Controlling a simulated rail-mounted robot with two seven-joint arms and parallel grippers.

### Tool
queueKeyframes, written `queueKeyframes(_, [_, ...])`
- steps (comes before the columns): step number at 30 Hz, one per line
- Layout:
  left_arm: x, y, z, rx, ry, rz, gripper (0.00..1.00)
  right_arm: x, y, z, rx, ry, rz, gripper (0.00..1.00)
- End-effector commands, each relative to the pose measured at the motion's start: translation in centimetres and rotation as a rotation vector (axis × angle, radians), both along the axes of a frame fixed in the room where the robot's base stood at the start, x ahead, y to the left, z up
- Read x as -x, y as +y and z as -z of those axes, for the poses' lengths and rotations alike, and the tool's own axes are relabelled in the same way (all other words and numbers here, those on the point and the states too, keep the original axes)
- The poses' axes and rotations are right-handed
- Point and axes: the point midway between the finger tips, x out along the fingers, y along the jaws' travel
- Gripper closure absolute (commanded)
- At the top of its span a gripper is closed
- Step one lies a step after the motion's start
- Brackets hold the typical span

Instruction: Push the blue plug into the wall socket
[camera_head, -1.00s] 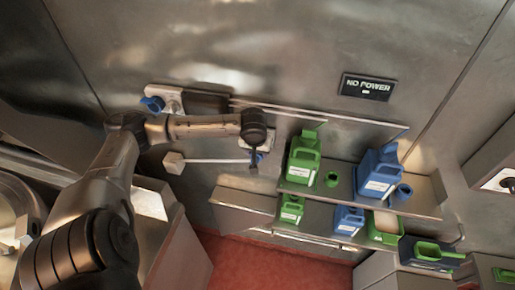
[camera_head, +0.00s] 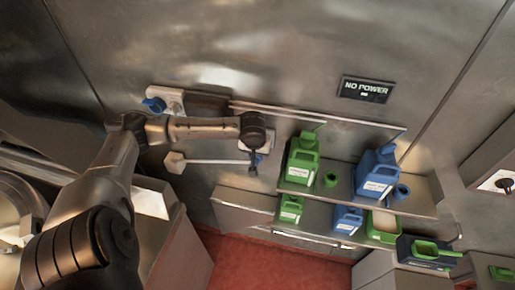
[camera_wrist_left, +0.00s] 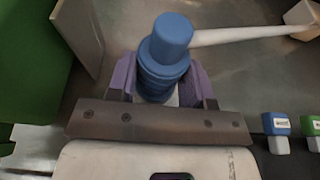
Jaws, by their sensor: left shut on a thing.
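My left gripper (camera_head: 253,168) is in front of the steel wall, left of the upper shelf. In the left wrist view its purple fingers (camera_wrist_left: 165,84) are shut on the blue plug (camera_wrist_left: 172,40). A white cable or rod (camera_wrist_left: 245,34) runs from beside the plug to a pale block (camera_wrist_left: 303,20). In the head view only a little blue (camera_head: 259,158) shows beside the gripper. A blue socket-like fitting (camera_head: 154,104) on a pale plate (camera_head: 172,99) is on the wall at upper left. Another pale plate (camera_head: 268,139) is partly hidden behind my gripper. My right gripper is out of view.
A sign reading NO POWER (camera_head: 366,90) hangs on the wall. Shelves at right hold green jugs (camera_head: 301,160) and blue jugs (camera_head: 376,175). A ledge (camera_head: 320,118) runs above them. The pale block (camera_head: 174,162) is below the blue fitting. Bare wall lies above.

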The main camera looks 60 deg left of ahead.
Motion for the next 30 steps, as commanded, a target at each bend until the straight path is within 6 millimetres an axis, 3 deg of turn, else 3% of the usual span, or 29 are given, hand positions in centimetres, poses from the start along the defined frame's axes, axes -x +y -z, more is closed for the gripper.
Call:
queueKeyframes(11, [1.3, -1.5, -0.2, 0.001, 0.003, 0.002, 0.84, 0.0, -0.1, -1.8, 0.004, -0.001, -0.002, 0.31])
queueKeyframes(17, [2.1, -2.4, -0.2, 0.001, 0.002, 0.002, 0.98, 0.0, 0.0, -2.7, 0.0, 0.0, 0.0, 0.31])
queueKeyframes(30, [3.5, -4.0, -0.1, 0.0, 0.002, 0.001, 0.97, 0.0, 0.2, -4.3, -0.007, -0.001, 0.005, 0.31])
